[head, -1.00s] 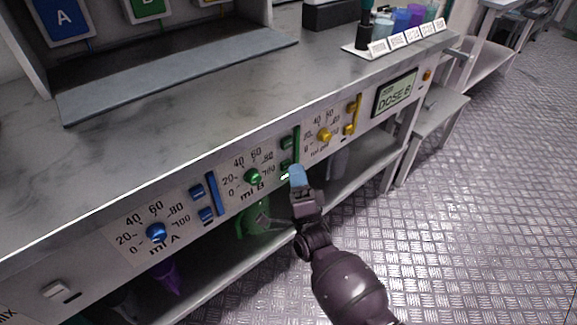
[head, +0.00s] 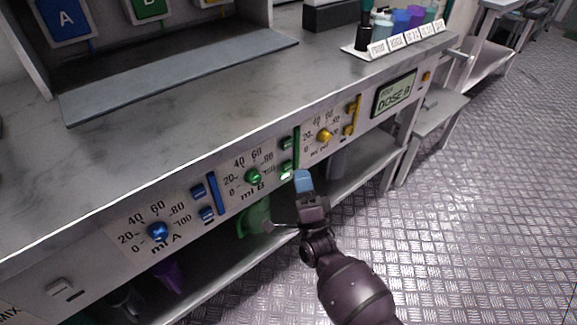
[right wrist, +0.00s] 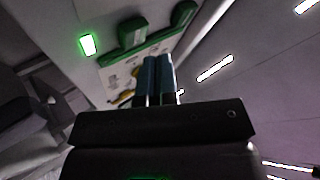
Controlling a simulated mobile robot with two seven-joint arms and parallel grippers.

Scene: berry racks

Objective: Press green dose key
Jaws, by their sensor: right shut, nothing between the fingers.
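The front panel carries a green dial (head: 253,176) labelled ml B, with an upper green key (head: 287,144) and a lower green key (head: 287,167) beside a green vertical bar. Two green blocks, one at the left (right wrist: 131,33) and one at the right (right wrist: 182,14), show in the right wrist view, near a lit green lamp (right wrist: 88,44). My right gripper (head: 303,181) is shut and empty, its blue fingertips just below and right of the lower green key. The fingertips (right wrist: 159,75) point at the panel in the right wrist view; contact is not visible. My left gripper is out of view.
Blue controls (head: 157,231) lie left of the green ones, yellow controls (head: 324,136) right. A display (head: 394,94) reads DOSE B. A green jug (head: 256,216) and a purple vessel (head: 168,275) stand on the shelf below. The floor at right is open.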

